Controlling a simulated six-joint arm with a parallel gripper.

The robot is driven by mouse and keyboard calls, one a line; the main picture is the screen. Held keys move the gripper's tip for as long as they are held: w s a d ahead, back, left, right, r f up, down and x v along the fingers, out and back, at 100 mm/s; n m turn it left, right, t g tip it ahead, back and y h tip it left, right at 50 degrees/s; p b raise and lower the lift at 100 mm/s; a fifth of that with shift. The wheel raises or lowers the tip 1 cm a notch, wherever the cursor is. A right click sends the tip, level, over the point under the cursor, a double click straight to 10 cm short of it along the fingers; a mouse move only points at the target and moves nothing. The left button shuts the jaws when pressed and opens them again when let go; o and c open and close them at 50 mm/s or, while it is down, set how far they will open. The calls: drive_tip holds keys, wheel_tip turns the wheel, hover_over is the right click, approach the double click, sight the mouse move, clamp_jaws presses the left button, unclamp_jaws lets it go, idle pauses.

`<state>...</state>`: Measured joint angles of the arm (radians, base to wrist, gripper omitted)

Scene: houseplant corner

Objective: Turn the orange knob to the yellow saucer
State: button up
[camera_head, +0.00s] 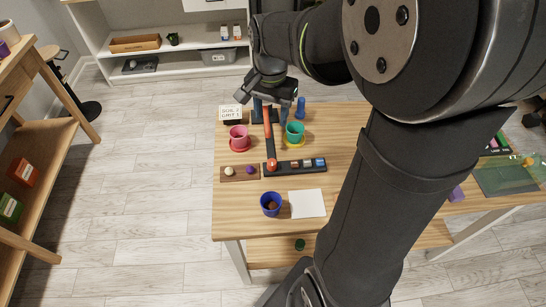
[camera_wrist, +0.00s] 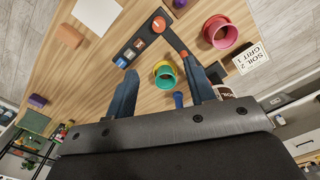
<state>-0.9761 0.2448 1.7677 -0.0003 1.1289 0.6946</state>
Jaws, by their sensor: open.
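The orange knob (camera_head: 271,164) sits at the left end of a black strip (camera_head: 289,167) that carries several coloured squares. It also shows in the wrist view (camera_wrist: 158,24). An orange-red and dark bar (camera_head: 270,140) runs from beside the knob toward the back of the table. The yellow saucer (camera_head: 294,143) lies right of the bar, under a teal pot (camera_head: 295,131); its rim shows in the wrist view (camera_wrist: 164,64). My gripper (camera_head: 271,108) is open and empty, above the back of the table, apart from the knob. Its fingers (camera_wrist: 160,69) frame the teal pot in the wrist view.
A pink pot (camera_head: 238,136) on a red saucer stands left of the bar, near a soil sign (camera_head: 230,113). A blue cylinder (camera_head: 301,106) stands behind the teal pot. A blue pot (camera_head: 270,205), white sheet (camera_head: 307,204) and brown tray (camera_head: 229,175) lie toward the front.

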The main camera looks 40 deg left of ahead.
sight(272, 162)
wheel_tip(272, 162, down, 19)
drive_tip(key=m, duration=0.3)
drive_tip(key=shift+d+f, duration=0.1)
idle(0.4)
drive_tip(key=c, duration=1)
